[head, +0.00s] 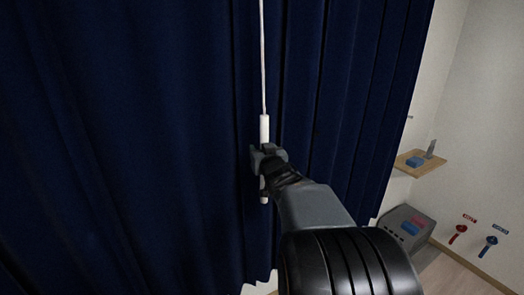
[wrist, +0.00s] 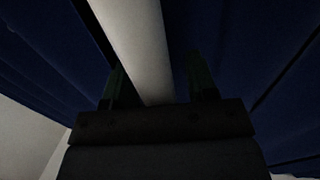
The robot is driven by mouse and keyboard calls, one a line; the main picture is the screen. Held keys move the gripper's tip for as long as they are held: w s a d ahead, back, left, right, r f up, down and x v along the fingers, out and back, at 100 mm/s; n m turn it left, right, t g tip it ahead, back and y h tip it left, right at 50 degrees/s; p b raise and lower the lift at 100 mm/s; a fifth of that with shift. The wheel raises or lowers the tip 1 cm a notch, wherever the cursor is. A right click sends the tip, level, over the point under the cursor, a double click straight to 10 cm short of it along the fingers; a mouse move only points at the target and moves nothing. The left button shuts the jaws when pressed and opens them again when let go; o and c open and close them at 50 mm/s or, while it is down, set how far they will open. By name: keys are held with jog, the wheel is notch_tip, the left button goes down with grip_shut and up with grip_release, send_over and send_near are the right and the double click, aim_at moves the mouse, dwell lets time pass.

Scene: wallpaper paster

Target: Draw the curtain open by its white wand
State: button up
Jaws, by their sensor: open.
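The dark blue curtain (head: 130,130) hangs in folds across the left and middle of the head view. Its white wand (head: 264,128) hangs upright in front of it, with a thin cord or rod above and a thicker handle below. My gripper (head: 262,158) is at the wand's handle, and the handle's lower end shows beneath it. In the wrist view the wand (wrist: 138,45) runs down between the two fingers of my gripper (wrist: 160,85). The fingers stand apart on either side of it. The curtain (wrist: 235,60) fills the background there.
At the right, a wooden shelf (head: 425,165) on the wall holds a blue object (head: 414,162). Below it is a grey box (head: 400,225) with blue and red items. A red valve or handle (head: 458,233) and a blue one (head: 488,246) are on the right wall.

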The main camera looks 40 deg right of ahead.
grip_shut()
dwell(0.3)
